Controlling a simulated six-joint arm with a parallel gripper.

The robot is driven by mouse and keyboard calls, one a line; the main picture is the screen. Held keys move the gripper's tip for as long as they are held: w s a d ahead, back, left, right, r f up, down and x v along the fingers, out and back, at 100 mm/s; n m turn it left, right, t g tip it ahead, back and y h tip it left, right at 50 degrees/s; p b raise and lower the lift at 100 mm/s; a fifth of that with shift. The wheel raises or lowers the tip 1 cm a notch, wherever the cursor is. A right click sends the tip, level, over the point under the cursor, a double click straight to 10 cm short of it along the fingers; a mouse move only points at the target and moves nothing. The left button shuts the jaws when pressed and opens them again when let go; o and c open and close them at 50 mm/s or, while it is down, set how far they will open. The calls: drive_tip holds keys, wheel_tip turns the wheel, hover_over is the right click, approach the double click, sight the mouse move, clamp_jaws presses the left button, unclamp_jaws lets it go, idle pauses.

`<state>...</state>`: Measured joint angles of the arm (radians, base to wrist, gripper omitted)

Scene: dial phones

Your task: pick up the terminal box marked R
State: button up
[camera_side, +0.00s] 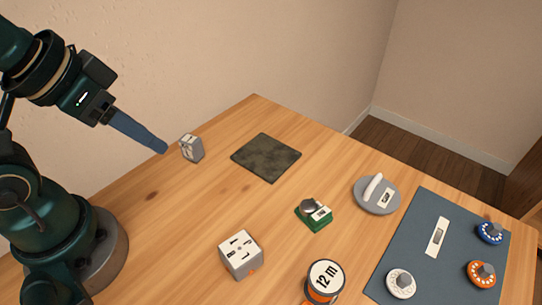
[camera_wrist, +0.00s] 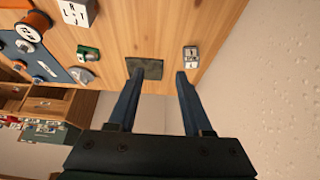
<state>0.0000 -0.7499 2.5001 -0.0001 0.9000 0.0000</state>
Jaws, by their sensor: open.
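A pale, square box (camera_side: 241,254) stands on the table's near part in the side view. Its white top carries several letters around a centre spot. In the wrist view this box (camera_wrist: 77,12) is cut by the top edge, and the letters look like R, L, T and J. A smaller grey box (camera_side: 192,148) stands at the table's back left; its marks are too small to read. It also shows in the wrist view (camera_wrist: 190,52). My gripper (camera_side: 165,150) is in the air just left of the small grey box in the side view. Its fingers (camera_wrist: 160,76) are apart and empty.
A dark square mat (camera_side: 266,157) lies flat at the back. A green-based piece (camera_side: 314,214), a grey disc with a white handle (camera_side: 376,194) and a "12 m" reel (camera_side: 325,280) stand rightward. A blue-grey panel (camera_side: 415,265) holds several dials. The table's middle left is clear.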

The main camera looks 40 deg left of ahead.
drive_tip(key=o, duration=0.8)
drive_tip(key=shift+c, duration=0.2)
